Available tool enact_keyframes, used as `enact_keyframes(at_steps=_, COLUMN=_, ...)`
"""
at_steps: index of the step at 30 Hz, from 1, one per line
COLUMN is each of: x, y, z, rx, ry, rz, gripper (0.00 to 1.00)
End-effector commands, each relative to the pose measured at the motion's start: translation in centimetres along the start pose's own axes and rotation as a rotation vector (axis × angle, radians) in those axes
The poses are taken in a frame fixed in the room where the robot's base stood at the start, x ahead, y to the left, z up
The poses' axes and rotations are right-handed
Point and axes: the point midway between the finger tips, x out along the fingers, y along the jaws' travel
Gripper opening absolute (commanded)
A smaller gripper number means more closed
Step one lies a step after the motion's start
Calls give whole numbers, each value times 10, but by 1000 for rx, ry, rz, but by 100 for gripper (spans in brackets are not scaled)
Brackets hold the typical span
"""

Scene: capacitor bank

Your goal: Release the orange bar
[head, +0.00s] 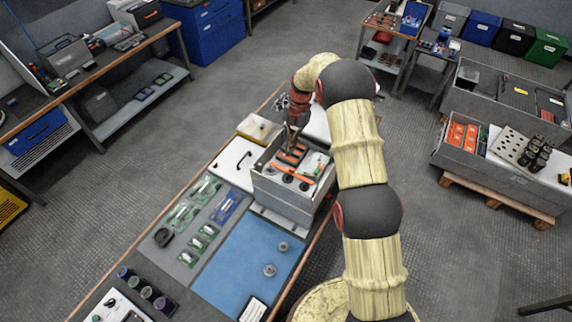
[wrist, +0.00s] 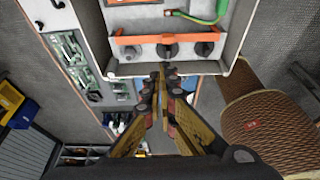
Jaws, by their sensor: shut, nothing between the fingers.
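In the head view the bar (head: 291,173) lies in the same box (head: 283,199) on the workbench. My gripper (wrist: 163,68) is shut and empty. In the wrist view its fingertips appear just below the middle knob (wrist: 167,50), apart from the bar in the picture; I cannot tell the depth gap. In the head view my gripper (head: 291,146) points down over the box's far side, its tips partly hard to make out.
A green-and-yellow wire (wrist: 200,18) lies in the box past the bar. Circuit boards (head: 180,215) and a blue mat (head: 247,262) occupy the bench. Open floor lies left of the bench.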

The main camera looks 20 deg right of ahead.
Motion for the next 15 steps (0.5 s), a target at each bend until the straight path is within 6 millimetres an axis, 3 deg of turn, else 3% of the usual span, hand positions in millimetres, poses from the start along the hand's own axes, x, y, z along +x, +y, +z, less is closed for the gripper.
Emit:
enact_keyframes(at_steps=5, x=18, y=-1, z=-1, rx=1, ry=3, rz=-3, gripper=0)
enact_keyframes(at_steps=15, x=75, y=-1, z=-2, rx=1, ry=2, rz=-3, gripper=0)
